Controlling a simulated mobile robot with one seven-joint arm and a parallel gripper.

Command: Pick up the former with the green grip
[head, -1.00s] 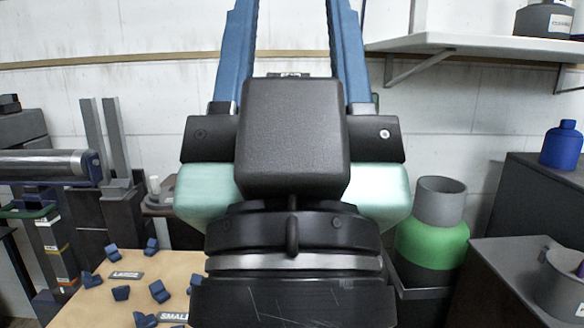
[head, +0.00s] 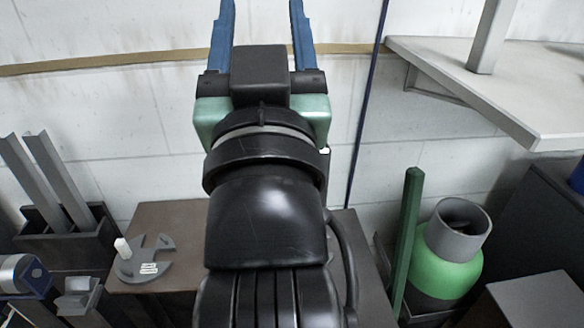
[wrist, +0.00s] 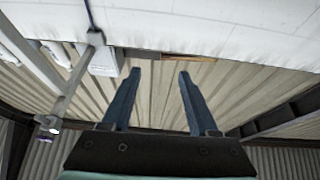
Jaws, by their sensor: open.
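My gripper (head: 262,12) is raised high in front of the wall, its two blue fingers apart and pointing up. The wrist view shows the same open gripper (wrist: 160,80) with nothing between the fingers. No former with a clear green grip can be told for sure. A grey curved flat piece (head: 150,268) with a white peg lies on the brown table at left; no green shows on it. A dark green upright bar (head: 407,235) stands at right, beside a grey, green and black cylinder (head: 447,262). My arm hides the middle of the table.
The brown table (head: 170,218) lies behind my arm. A grey shelf (head: 470,75) with a post juts from the wall at right. Grey angle uprights (head: 50,175) stand in a dark holder at left. The wrist view faces ribbed panelling (wrist: 240,85).

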